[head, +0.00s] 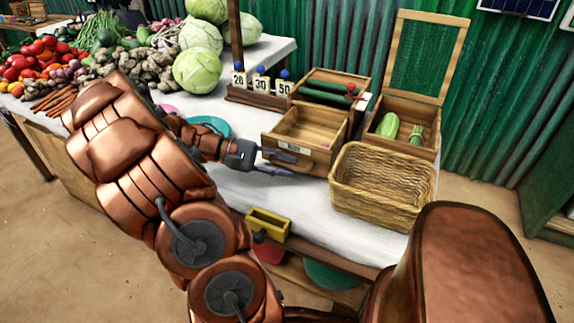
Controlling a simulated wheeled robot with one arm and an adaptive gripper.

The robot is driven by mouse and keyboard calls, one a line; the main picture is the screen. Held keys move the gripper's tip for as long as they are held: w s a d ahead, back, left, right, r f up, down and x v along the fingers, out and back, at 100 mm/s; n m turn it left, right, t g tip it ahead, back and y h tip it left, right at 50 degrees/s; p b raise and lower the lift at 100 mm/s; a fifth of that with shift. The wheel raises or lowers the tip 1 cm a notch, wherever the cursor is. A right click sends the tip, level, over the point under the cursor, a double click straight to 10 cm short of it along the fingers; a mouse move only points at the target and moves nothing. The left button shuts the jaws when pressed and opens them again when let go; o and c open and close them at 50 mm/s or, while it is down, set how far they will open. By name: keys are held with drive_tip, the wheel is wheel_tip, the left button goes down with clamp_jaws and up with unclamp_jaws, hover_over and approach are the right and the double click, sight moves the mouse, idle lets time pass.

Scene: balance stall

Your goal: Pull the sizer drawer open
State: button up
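The wooden sizer box (345,80) stands on the white-covered table, with green produce lying across its top. Its drawer (330,148) stands out toward the front, and its bare inside shows from above. A small pale label and a handle (305,163) are on the drawer front. My gripper (291,162) is beside the lower left of the drawer front, with its two dark fingers spread apart and nothing visible between them. I cannot tell whether a fingertip touches the drawer front or handle.
A wicker basket (380,190) stands close right of the drawer. Behind it is an open-lidded wooden box (428,115) holding green vegetables. Number cards (261,84) stand left of the sizer. A yellow tray (267,224) is at the front edge. Cabbages (197,70) lie at the back left.

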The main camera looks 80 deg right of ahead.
drive_tip(key=v, duration=1.1)
drive_tip(key=shift+f, duration=0.1)
drive_tip(key=shift+w, duration=0.15)
drive_tip(key=shift+w+a+r+t, duration=0.1)
drive_tip(key=shift+a+r+t, duration=0.15)
drive_tip(key=shift+a, duration=0.25)
drive_tip(key=a+f+n+t+y, duration=0.1)
drive_tip(key=a+f+n+t, duration=0.2)
drive_tip(key=a, duration=0.9)
drive_tip(key=a+f+n+t, duration=0.1)
drive_tip(key=a+n+t, duration=0.35)
drive_tip(key=a, duration=0.75)
drive_tip(key=a+f+n+t+y, duration=0.15)
drive_tip(key=a+t, duration=0.35)
drive_tip(key=a, duration=0.7)
wheel_tip(320, 180, up, 24)
drive_tip(key=s+n+p, duration=0.1)
drive_tip(key=p, duration=2.2)
drive_tip(key=shift+s+a+t+p, duration=0.25)
drive_tip(key=shift+t+p, duration=0.05)
drive_tip(key=shift+p, duration=0.05)
